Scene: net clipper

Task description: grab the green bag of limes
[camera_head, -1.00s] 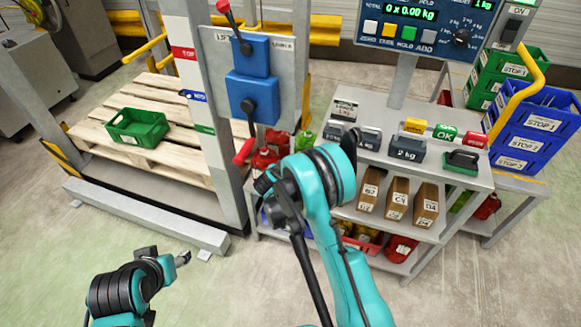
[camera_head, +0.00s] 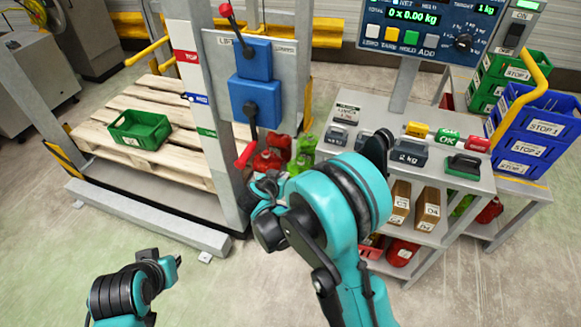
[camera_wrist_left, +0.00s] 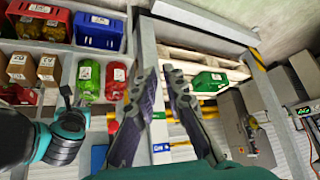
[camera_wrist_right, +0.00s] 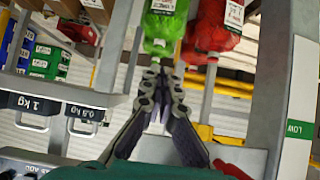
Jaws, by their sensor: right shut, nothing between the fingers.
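In the left wrist view the green bag (camera_wrist_left: 88,80) is left of my left gripper (camera_wrist_left: 158,75). The left gripper is open and empty, away from the bags.
The lift post (camera_head: 205,110) and lever panel (camera_head: 262,80) stand close on the left. The weighing shelf (camera_head: 345,145) with weights is on the right. A green crate (camera_head: 138,128) sits on a pallet.

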